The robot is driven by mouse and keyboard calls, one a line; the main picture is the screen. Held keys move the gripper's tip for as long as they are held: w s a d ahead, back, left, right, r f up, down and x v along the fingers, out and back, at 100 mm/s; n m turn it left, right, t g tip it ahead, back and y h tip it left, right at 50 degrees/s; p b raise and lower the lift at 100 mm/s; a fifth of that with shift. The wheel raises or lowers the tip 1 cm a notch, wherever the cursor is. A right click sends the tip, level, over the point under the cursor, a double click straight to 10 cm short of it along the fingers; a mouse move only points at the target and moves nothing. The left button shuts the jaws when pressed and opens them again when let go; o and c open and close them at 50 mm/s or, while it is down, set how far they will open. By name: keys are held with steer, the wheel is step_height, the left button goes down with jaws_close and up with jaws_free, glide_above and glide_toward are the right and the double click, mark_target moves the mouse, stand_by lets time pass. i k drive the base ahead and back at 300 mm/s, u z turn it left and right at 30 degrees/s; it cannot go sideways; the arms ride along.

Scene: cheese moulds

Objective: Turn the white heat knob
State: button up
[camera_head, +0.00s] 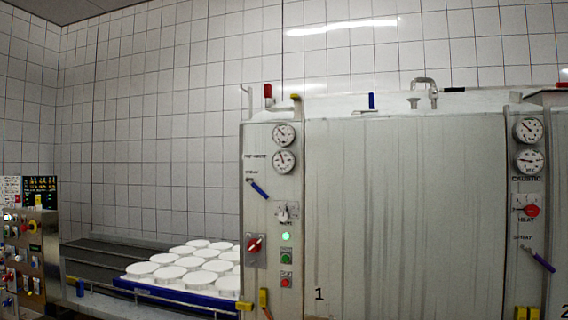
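A small white knob (283,214) sits on a light plate on the left control panel of the large grey machine. Its pointer stands roughly upright; the lettering under it is too small to read surely. A red knob (531,210) on the right panel has the label HEAT below it. My gripper is not in view, and nothing covers either knob.
The left panel (252,228) also carries two gauges (284,135), a blue lever (259,189), a red rotary switch (254,245) and lit green lamp (286,236). White round moulds (142,269) lie on a blue-edged tray at left. A control box (38,240) stands far left.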

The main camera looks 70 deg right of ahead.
mark_target(283, 215)
steer(key=u, duration=1.1)
steer(key=k, duration=1.05)
steer(key=z, duration=0.95)
